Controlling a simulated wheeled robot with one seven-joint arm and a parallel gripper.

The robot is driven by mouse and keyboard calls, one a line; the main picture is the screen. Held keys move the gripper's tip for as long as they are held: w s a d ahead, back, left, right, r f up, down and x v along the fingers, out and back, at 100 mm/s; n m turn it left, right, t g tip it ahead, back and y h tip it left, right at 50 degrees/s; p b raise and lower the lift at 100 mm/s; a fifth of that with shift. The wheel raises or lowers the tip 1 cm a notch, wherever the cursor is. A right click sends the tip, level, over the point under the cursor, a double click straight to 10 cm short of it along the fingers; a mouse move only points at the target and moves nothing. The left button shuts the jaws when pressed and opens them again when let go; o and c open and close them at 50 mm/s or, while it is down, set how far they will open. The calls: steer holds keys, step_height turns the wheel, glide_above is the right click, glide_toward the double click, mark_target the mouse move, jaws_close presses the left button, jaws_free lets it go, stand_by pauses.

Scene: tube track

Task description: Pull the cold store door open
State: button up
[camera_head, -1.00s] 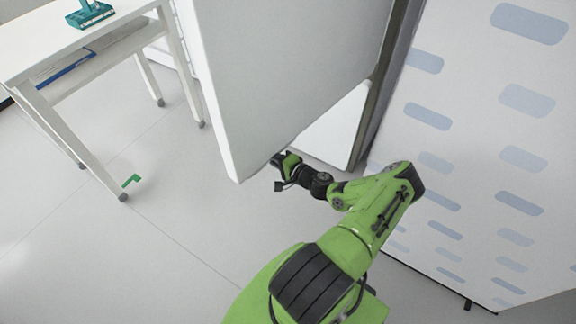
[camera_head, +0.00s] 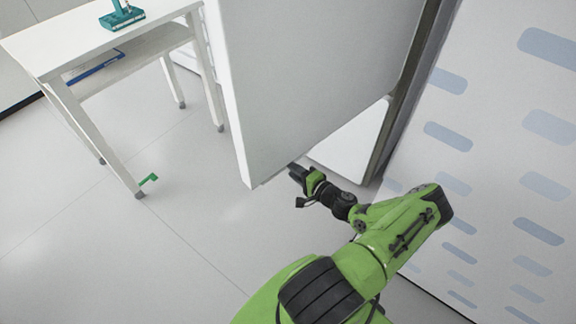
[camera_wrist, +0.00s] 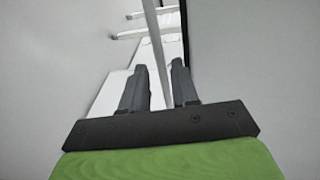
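The cold store door (camera_head: 315,80) is a thick white panel in the head view. It stands ajar, swung out from its dark frame (camera_head: 402,95), with a gap showing below and behind it. My gripper (camera_head: 295,172) is low beside the door's bottom edge, on the frame side of its free corner. In the wrist view my gripper (camera_wrist: 160,75) has its two dark fingers apart, with nothing held between them. Pale surfaces flank it on both sides, and a thin upright bar shows beyond the fingers. No handle is visible. Contact with the door cannot be told.
A white table (camera_head: 58,50) stands at the left, with a teal tool (camera_head: 121,17) on top and a blue item (camera_head: 95,66) on its shelf. A patterned wall (camera_head: 480,170) is close on the right. The floor (camera_head: 130,255) at left front is clear.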

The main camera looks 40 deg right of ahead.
steer(key=s+r+p, duration=0.1)
steer(key=s+r, duration=0.1)
steer(key=s, duration=0.9)
steer(key=shift+s+a+r, duration=0.2)
steer(key=shift+a, duration=0.1)
steer(key=w+a+r+n+g+y+p, duration=0.1)
steer(key=w+a+r+n+g+y, duration=0.15)
steer(key=a+r+n+g, duration=0.6)
steer(key=w+a+r+n+g+y+p, duration=0.1)
steer(key=w+a+r+n+g+y, duration=0.1)
steer(key=w+a+r+n+g, duration=0.65)
steer(key=s+a+r+t+h, duration=0.2)
steer(key=s+a+r+t, duration=0.1)
steer(key=s+a+r, duration=0.3)
steer(key=s+a+r+n+t+h, duration=0.1)
steer(key=s+a+r+t, duration=0.2)
steer(key=s+a+r, duration=0.3)
steer(key=s+r, duration=0.4)
steer(key=r, duration=0.2)
steer(key=shift+s+r+n+t+h, duration=0.15)
steer(key=shift+s+n+t+h, duration=0.15)
steer(key=shift+s+t+h, duration=0.1)
steer(key=shift+w, duration=0.1)
